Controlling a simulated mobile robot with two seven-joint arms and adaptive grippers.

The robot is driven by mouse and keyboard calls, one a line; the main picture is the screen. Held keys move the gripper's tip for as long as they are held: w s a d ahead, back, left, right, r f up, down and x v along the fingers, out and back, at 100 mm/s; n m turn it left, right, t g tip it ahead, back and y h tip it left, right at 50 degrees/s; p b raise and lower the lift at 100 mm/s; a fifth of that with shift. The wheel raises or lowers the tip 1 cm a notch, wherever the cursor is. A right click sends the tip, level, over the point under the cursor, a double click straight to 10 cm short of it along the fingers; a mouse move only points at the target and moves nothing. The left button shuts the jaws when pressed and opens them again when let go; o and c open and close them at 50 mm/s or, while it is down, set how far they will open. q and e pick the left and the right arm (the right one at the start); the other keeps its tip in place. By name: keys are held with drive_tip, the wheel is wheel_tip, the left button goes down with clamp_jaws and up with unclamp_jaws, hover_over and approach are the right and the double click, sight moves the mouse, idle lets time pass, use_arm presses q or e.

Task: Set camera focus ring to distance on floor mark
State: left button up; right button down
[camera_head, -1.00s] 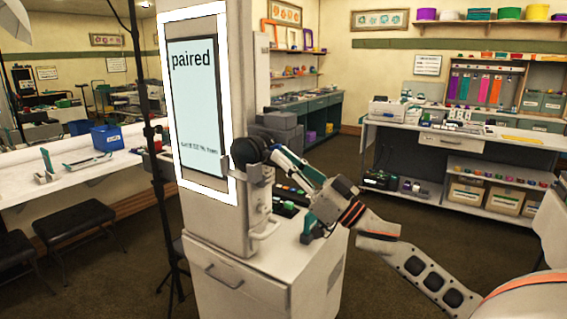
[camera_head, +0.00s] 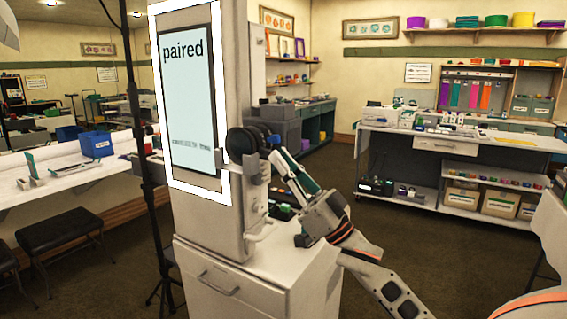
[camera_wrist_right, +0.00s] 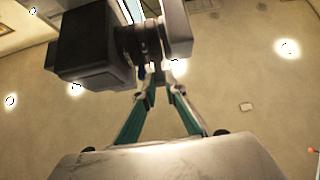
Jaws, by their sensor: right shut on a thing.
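A black camera with a round lens (camera_head: 243,143) sits on the side of the white booth column, beside the lit screen (camera_head: 190,95) that reads "paired". In the right wrist view the dark camera body (camera_wrist_right: 95,48) is at upper left, with the ringed lens barrel (camera_wrist_right: 140,42) to its right. My right gripper (camera_head: 274,146) reaches up to the lens from below right; in the right wrist view its fingertips (camera_wrist_right: 158,82) are shut at the barrel's ring. The fingers partly hide the ring, and its scale cannot be read. No floor mark can be made out. My left gripper is not in view.
The white cabinet (camera_head: 235,283) stands under the column. A black light stand (camera_head: 143,150) rises close on its left. A long white bench (camera_head: 80,165) is at left with stools (camera_head: 58,232) before it. A workbench (camera_head: 460,145) stands at right; open floor lies before it.

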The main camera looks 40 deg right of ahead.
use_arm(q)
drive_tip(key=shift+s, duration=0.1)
use_arm(e)
drive_tip(key=shift+w+f, duration=0.1)
drive_tip(key=shift+f, duration=0.1)
drive_tip(key=c, duration=2.1)
unclamp_jaws()
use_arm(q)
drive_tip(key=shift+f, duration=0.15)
use_arm(e)
drive_tip(key=shift+r, duration=0.1)
drive_tip(key=v, duration=1.2)
drive_tip(key=shift+a, duration=0.1)
